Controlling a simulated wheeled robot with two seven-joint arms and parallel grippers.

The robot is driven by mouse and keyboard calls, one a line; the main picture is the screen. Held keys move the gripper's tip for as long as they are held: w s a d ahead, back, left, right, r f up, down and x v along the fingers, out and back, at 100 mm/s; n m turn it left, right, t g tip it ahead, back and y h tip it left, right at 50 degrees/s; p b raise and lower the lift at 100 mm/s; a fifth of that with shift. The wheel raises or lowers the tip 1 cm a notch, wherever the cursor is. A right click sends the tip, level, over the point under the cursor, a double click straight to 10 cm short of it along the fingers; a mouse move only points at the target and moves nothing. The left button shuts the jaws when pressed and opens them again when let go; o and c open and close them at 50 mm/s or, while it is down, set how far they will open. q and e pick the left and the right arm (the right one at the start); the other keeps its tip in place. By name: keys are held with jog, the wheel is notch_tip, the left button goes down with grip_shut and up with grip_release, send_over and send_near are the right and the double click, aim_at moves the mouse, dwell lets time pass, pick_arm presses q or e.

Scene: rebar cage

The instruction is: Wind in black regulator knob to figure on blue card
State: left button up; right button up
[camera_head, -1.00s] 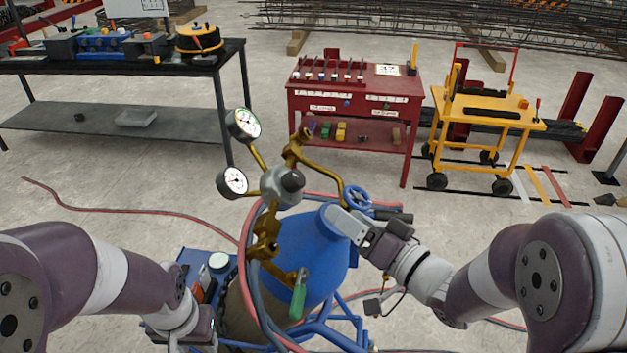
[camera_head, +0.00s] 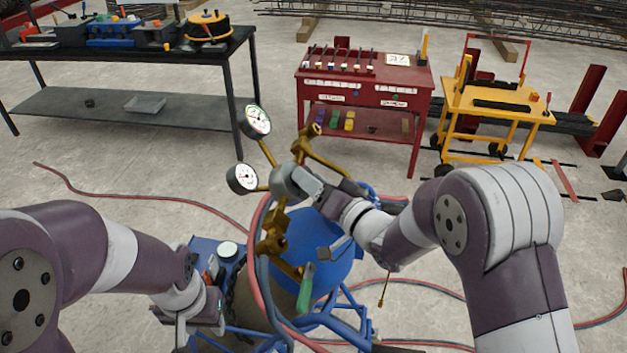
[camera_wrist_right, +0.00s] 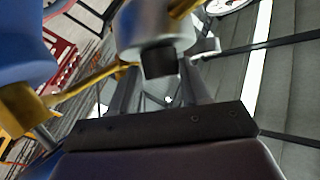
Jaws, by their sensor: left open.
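The regulator has a silver body (camera_head: 284,180) with brass fittings and two round white gauges, an upper one (camera_head: 257,121) and a lower one (camera_head: 242,178). Its black knob (camera_wrist_right: 159,62) shows in the right wrist view below the silver body (camera_wrist_right: 155,24). My right gripper (camera_head: 304,183) is at the front of the regulator and hides the knob in the head view. In the right wrist view its fingers (camera_wrist_right: 162,82) stand apart on either side of the knob, with gaps visible. My left gripper (camera_head: 200,325) is open, low beside the blue cart. I cannot make out a blue card.
A blue cylinder (camera_head: 310,240) stands in a blue frame below the regulator, with red and grey hoses around it. Behind are a black workbench (camera_head: 150,62), a red table (camera_head: 365,85) and a yellow trolley (camera_head: 497,100).

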jog(key=c, duration=0.5)
jog(key=shift+r, duration=0.1)
jog(key=shift+s+a+r+m+g+h+p, duration=0.15)
jog(key=shift+m+g+h+p, duration=0.3)
jog(key=shift+m+h+p, duration=1.25)
jog(key=shift+w+a+r+m+g+h+p, duration=0.1)
jog(key=shift+a+r+m+g+h+p, duration=0.3)
jog(key=shift+m+h+p, duration=1.3)
jog(key=shift+s+a+r+m+g+h+p, duration=0.1)
jog(key=shift+m+g+h+p, duration=0.45)
jog(key=shift+m+h+p, duration=1.1)
jog(key=shift+m+y+p, duration=0.25)
jog(key=shift+y+p, duration=0.1)
jog(key=shift+p, duration=0.05)
